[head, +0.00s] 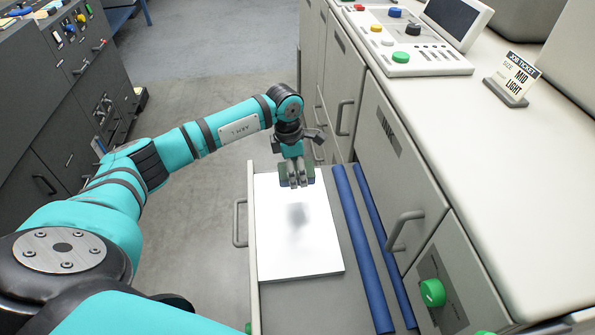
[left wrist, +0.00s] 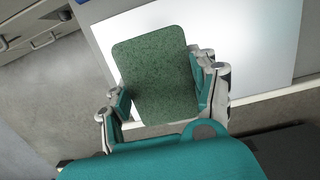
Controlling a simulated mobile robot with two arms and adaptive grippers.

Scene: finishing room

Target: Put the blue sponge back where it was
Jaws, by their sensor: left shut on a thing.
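My left gripper (head: 297,184) is shut on the sponge (head: 311,174). The sponge hangs over the far end of a white sheet or stack (head: 300,250) in an open drawer (head: 252,225). A soft shadow falls on the white surface. My right gripper is not in view.
Two blue bars (head: 362,245) run along the drawer beside the white stack. A counter (head: 500,170) at the right carries a button panel (head: 405,40) and a job ticket sign (head: 515,75). Closed cabinets stand below it. Grey floor (head: 200,210) is clear to the left.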

